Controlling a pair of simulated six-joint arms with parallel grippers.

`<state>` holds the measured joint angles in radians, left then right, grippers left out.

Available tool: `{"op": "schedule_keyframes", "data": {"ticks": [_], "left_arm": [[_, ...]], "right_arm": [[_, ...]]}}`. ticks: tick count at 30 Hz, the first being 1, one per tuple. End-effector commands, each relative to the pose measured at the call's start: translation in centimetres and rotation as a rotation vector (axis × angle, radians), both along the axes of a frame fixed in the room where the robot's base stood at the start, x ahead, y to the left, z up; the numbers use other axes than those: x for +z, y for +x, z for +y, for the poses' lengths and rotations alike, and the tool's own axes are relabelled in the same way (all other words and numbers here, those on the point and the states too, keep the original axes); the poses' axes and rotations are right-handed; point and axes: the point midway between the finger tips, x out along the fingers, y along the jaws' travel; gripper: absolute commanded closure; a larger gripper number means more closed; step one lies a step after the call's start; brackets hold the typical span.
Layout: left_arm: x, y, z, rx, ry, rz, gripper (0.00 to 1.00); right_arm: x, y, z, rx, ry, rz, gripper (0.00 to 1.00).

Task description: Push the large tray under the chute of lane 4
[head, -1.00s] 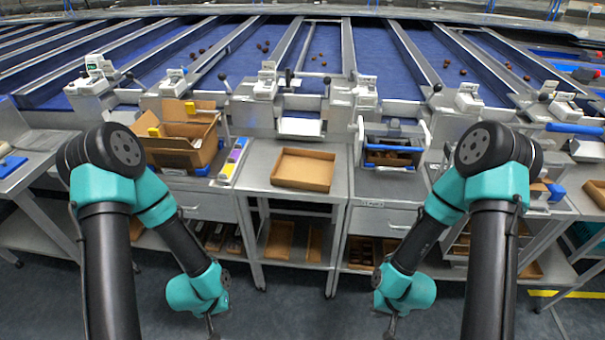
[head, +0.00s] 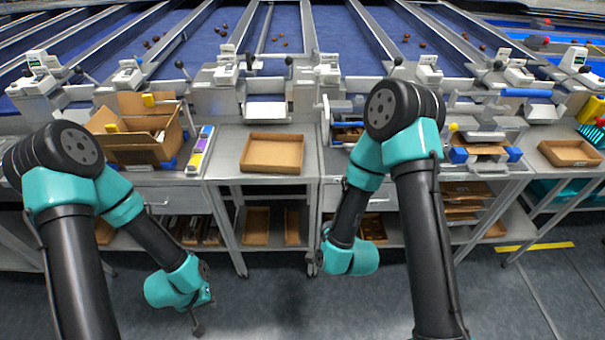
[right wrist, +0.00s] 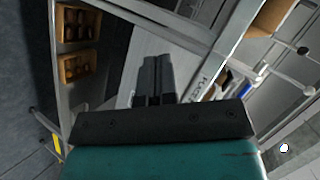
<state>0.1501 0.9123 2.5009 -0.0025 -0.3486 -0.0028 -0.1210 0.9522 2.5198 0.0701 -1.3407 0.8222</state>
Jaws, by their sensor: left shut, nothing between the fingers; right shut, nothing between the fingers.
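A shallow brown cardboard tray (head: 271,168) lies on the grey bench at the centre, in front of a pale chute (head: 266,112). A second shallow brown tray (head: 570,153) lies on a bench at the far right. I cannot tell which is the large tray, and no lane number is readable. My left gripper (head: 198,328) hangs low over the floor, shut and empty, well apart from both trays. My right gripper hangs low in front of the benches, its fingers hard to make out in the head view; the right wrist view shows the fingers (right wrist: 155,78) shut and empty.
An open cardboard box (head: 135,150) and a strip of coloured labels (head: 201,150) stand left of the centre tray. Metal fixtures (head: 480,140) with blue parts stand between the trays. Shelves below hold more brown trays (head: 257,226). The floor in front is clear.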

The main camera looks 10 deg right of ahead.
Motion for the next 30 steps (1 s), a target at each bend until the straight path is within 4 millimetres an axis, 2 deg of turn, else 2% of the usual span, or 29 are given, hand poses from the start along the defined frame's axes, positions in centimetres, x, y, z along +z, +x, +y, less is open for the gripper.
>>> {"op": "schedule_keyframes", "data": {"ticks": [6, 9, 12, 24, 30], "left_arm": [[0.0, 0.0, 0.0, 0.000, 0.000, 0.000, 1.00], [0.0, 0.0, 0.0, 0.000, 0.000, 0.000, 1.00], [0.0, 0.0, 0.0, 0.000, 0.000, 0.000, 1.00], [0.0, 0.0, 0.0, 0.000, 0.000, 0.000, 1.00], [0.0, 0.0, 0.0, 0.000, 0.000, 0.000, 1.00]], "right_arm": [[5.8, 1.6, 2.5, -0.124, 0.266, -0.257, 1.00], [8.0, 1.7, 3.2, -0.152, 0.371, -0.344, 1.00], [9.2, 1.7, 3.5, -0.165, 0.437, -0.396, 1.00], [9.7, 1.7, 3.6, -0.169, 0.463, -0.417, 1.00], [9.7, 2.7, 3.7, -0.170, 0.463, -0.418, 1.00]]}}
